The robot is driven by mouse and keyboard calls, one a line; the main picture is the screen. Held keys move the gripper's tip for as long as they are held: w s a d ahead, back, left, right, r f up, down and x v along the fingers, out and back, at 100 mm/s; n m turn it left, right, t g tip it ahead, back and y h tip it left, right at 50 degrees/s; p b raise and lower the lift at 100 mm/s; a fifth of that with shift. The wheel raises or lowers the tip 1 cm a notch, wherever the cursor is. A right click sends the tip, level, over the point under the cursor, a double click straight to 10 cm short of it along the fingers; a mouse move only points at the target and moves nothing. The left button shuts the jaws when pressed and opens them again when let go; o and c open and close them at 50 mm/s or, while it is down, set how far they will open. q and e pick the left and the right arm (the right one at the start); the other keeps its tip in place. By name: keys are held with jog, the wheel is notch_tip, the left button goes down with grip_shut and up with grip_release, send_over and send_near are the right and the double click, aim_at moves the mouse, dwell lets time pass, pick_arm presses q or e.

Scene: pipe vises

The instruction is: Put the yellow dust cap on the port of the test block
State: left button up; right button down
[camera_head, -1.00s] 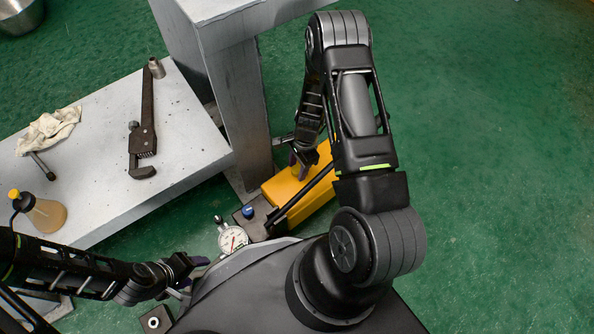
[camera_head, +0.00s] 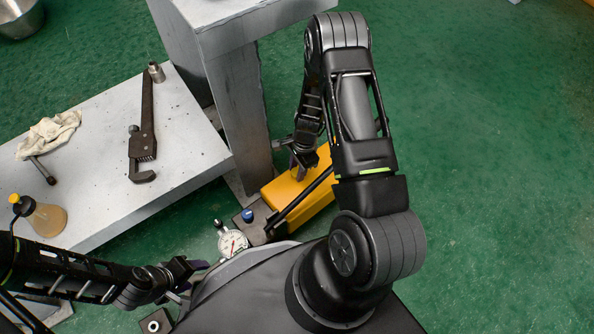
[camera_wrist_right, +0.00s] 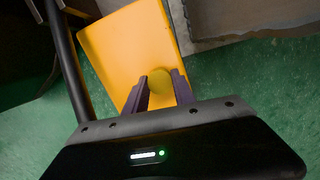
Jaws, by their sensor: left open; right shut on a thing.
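The yellow dust cap (camera_wrist_right: 160,82) shows in the right wrist view as a rounded yellow piece between the fingers of my right gripper (camera_wrist_right: 162,90), which is shut on it. In the head view my right gripper (camera_head: 298,170) is over the yellow box; the cap cannot be made out there. My left gripper (camera_head: 200,267) is open and empty at the lower left, left of the gauge. A small dark block with a pale round opening (camera_head: 155,322) is at the bottom edge; whether this is the test block's port I cannot tell.
A yellow box (camera_head: 318,200) lies on the green floor beside a grey leg. A dial gauge (camera_head: 232,242) and a dark block with a blue knob (camera_head: 248,216) are next to it. A wrench (camera_head: 143,130), a rag (camera_head: 50,132) and a bottle (camera_head: 45,217) are on the grey bench.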

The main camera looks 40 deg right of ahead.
notch_tip(320, 180, up, 8)
jog(key=p, duration=0.3)
pick_arm(q)
jog(key=shift+s+d+r, duration=0.1)
jog(key=shift+s+r, duration=0.1)
jog(key=shift+r, duration=0.8)
jog(key=shift+s+d+r, duration=0.1)
jog(key=shift+s+r, duration=0.1)
jog(key=shift+r, duration=0.75)
pick_arm(e)
jog(key=shift+r, duration=0.55)
pick_arm(q)
jog(key=shift+c, duration=0.4)
